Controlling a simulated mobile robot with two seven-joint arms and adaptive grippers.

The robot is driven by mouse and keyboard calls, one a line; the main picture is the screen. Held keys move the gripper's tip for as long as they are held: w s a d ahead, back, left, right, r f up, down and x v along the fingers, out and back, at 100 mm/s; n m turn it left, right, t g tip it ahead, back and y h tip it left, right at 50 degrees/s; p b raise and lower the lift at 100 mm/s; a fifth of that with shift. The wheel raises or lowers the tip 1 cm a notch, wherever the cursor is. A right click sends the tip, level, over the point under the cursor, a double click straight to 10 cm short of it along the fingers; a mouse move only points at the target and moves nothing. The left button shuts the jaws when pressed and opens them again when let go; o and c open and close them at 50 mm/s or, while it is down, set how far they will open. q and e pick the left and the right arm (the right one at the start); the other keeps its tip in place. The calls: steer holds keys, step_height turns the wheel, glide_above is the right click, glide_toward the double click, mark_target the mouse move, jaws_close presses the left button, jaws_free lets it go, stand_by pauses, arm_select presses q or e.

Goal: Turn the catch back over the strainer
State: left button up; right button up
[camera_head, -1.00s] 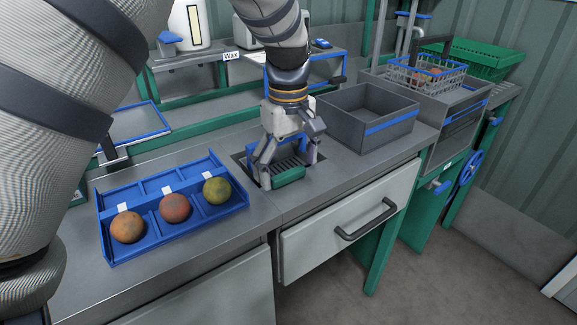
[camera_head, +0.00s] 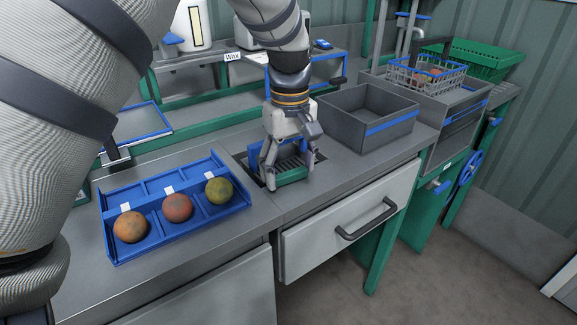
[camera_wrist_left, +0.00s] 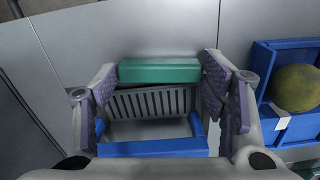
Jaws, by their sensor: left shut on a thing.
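The strainer (camera_wrist_left: 150,102) is a dark slotted grate set in an opening in the steel counter. A green bar (camera_head: 292,176) lies along its front edge; it also shows in the left wrist view (camera_wrist_left: 160,70). A blue bracket (camera_wrist_left: 153,147) stands at the strainer's rear, with a short arm at each side. I cannot tell which coloured part is the catch. My left gripper (camera_head: 290,176) points down over the strainer, its fingers at the two ends of the green bar, shut on it. My right gripper is not in view.
A grey bin (camera_head: 350,130) stands close on the right, with a wire basket (camera_head: 400,72) beyond. A drawer with a dark handle (camera_head: 365,222) is below. Bare counter lies in front of the strainer.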

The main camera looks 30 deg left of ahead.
arm_select(q)
steer(key=m, duration=0.2)
steer(key=shift+r+m+p, duration=0.1)
steer(key=shift+m+p, duration=0.2)
steer(key=m, duration=0.3)
steer(key=shift+m, duration=0.3)
steer(key=m, duration=1)
steer(key=shift+f, duration=0.2)
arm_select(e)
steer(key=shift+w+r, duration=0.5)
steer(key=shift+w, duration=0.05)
arm_select(q)
steer(key=shift+m, duration=0.3)
steer(key=o, duration=1.1)
steer(key=shift+o, duration=0.2)
steer(key=shift+r, duration=0.2)
